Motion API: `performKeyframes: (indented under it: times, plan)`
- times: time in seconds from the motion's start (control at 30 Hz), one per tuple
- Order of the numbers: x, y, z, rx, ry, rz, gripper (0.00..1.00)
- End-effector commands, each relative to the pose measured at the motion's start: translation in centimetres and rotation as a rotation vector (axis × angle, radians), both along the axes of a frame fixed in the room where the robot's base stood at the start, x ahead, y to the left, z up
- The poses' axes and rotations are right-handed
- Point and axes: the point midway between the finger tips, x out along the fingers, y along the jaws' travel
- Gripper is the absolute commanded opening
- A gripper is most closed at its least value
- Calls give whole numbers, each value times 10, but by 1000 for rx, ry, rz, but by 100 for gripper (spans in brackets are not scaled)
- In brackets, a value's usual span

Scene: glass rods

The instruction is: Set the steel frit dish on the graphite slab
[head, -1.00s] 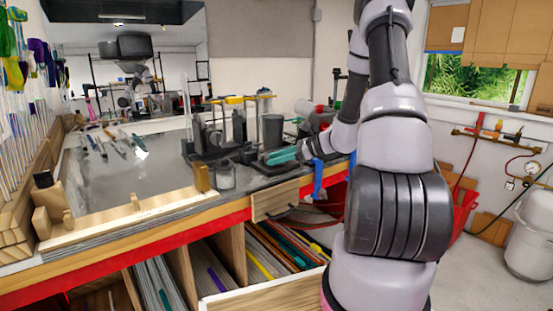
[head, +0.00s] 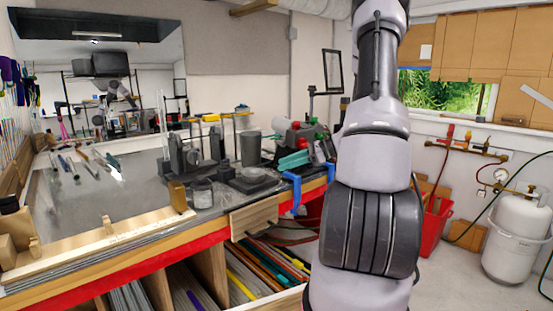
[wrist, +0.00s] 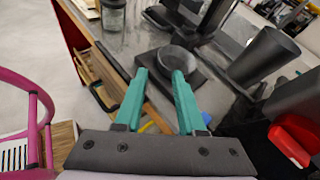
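The steel frit dish (wrist: 176,60) is a round, dark grey shallow bowl just beyond my fingertips in the wrist view. It appears to rest on the dark, flat graphite slab (wrist: 203,72). In the head view the slab (head: 262,187) lies near the bench's front edge with the low round dish (head: 252,174) on it. My gripper (wrist: 160,73) has teal fingers standing apart with nothing held between them. In the head view the gripper (head: 293,161) is right of the slab, apart from it. The right fingertip partly covers the dish's edge in the wrist view.
A glass jar (head: 202,193) stands left of the slab. A grey cup (head: 251,148) and dark stands (head: 185,155) are behind it. Red-capped items (head: 300,130) crowd the bench's right end. The left bench top is clearer.

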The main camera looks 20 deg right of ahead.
Motion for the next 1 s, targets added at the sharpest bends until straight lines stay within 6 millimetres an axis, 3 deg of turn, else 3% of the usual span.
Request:
performKeyframes:
  times: [0.17, 0.3, 0.5, 0.8, 1.0]
  plan:
    - [-19, 37, 32, -158, -49, 154, 39]
    - [-51, 78, 67, -386, -129, 352, 39]
    - [-104, 116, 108, -725, -284, 597, 39]
    - [-176, 136, 163, -1218, -604, 834, 39]
    - [-204, 136, 188, -1431, -778, 885, 39]
